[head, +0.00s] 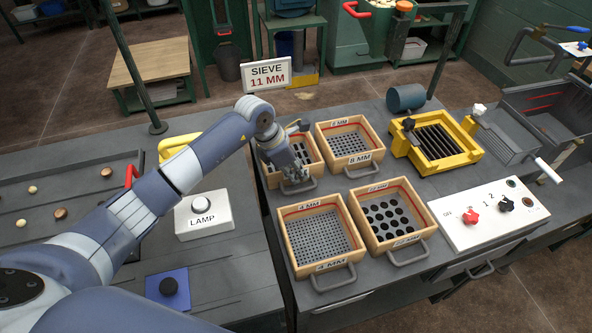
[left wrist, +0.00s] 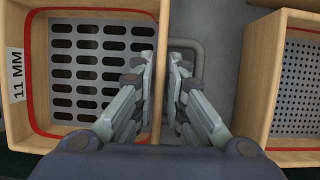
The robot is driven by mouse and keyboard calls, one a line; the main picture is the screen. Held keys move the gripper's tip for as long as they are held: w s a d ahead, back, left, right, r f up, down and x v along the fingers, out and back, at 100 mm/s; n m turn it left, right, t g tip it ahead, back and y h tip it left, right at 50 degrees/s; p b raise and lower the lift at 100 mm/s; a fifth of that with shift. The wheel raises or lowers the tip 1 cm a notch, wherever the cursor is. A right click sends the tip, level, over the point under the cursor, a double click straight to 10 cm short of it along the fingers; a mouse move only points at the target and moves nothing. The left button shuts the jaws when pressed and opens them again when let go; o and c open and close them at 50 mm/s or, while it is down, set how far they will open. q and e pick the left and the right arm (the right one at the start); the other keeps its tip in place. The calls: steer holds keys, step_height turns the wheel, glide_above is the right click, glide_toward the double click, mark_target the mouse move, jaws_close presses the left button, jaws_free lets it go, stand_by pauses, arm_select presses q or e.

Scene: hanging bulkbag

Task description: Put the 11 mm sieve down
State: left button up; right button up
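My right gripper is out of view.
The 8 mm sieve (head: 361,131) is close at right. The 4 mm sieve (head: 343,265) and a large-holed sieve (head: 378,245) are in front. A lamp box (head: 205,222) is at left, a yellow frame (head: 470,163) at right. A sign (head: 267,87) reads "SIEVE 11 MM".

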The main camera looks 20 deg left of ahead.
arm_select(q)
steer(key=shift+o, duration=0.2)
steer(key=shift+r, duration=0.2)
steer(key=shift+a+r, duration=0.2)
steer(key=shift+r, duration=0.1)
steer(key=b+v, duration=0.1)
steer(key=v, duration=1)
steer(key=shift+s+r, duration=0.1)
steer(key=shift+r, duration=0.05)
